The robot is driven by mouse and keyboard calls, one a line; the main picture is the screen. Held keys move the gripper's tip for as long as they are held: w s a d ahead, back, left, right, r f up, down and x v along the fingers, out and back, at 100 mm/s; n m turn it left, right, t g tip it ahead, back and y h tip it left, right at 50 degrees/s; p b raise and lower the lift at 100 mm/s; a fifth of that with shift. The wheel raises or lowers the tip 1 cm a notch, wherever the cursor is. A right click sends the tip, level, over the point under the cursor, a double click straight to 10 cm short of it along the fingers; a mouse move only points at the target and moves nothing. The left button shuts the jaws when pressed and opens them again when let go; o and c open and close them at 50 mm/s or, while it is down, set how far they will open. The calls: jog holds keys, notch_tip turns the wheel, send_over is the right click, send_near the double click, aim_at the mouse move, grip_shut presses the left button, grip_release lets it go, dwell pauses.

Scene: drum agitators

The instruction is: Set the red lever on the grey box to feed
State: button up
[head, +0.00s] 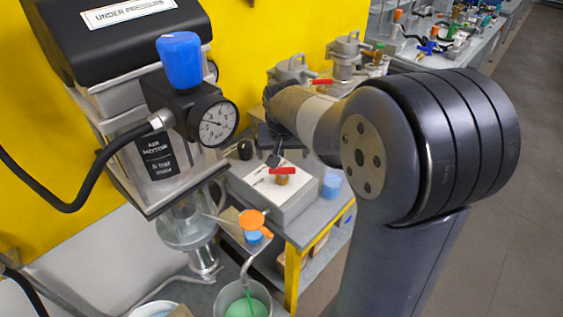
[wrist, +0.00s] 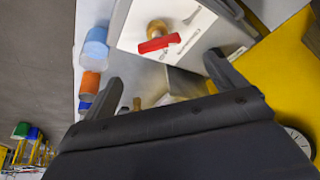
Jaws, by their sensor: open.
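The red lever (head: 285,171) sits on a brass stem on the white top plate of the grey box (head: 283,212), which stands on a grey bench. In the wrist view the red lever (wrist: 158,43) lies slightly slanted across the plate beside its round brass hub (wrist: 157,27). The plate has printed marks, too small to read. My gripper (wrist: 165,82) is open and empty; its two fingers are spread on either side below the lever in that view, apart from it. In the head view my gripper (head: 273,159) is just behind the lever, partly hidden by my arm.
An air motor (head: 158,160) with a pressure gauge (head: 213,122) and blue knob (head: 181,60) stands left of the box. An orange-handled valve (head: 254,220) is in front. A yellow wall (head: 262,35) is behind.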

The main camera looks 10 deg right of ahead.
aim_at(282, 168)
jog(key=x, duration=0.9)
jog(key=shift+d+f, duration=0.1)
jog(key=c, duration=1)
jog(key=shift+f+m+b, duration=0.1)
jog(key=shift+m+b, duration=0.2)
jog(key=shift+m, duration=0.1)
jog(key=m+h+b, duration=0.1)
jog(key=m+b, duration=0.1)
jog(key=shift+f+m+g+b, duration=0.1)
jog(key=shift+m+g+b, duration=0.2)
jog(key=shift+m, duration=0.1)
jog(key=m+h+b, duration=0.1)
jog(key=m, duration=0.1)
jog(key=m+g+b, duration=0.1)
jog(key=m, duration=0.1)
jog(key=shift+w+a+m+h, duration=0.1)
jog(key=shift+a+m+h, duration=0.1)
jog(key=shift+m+h, duration=0.15)
jog(key=m+g, duration=0.1)
jog(key=m, duration=0.1)
jog(key=m+h, duration=0.1)
jog(key=m, duration=0.1)
jog(key=shift+w+a+m+g+b, duration=0.1)
jog(key=shift+m+g+b, duration=0.15)
jog(key=shift+g+b, duration=0.15)
jog(key=m+g+p, duration=0.1)
jog(key=m+g, duration=0.1)
jog(key=m, duration=0.3)
jog(key=shift+w, duration=0.1)
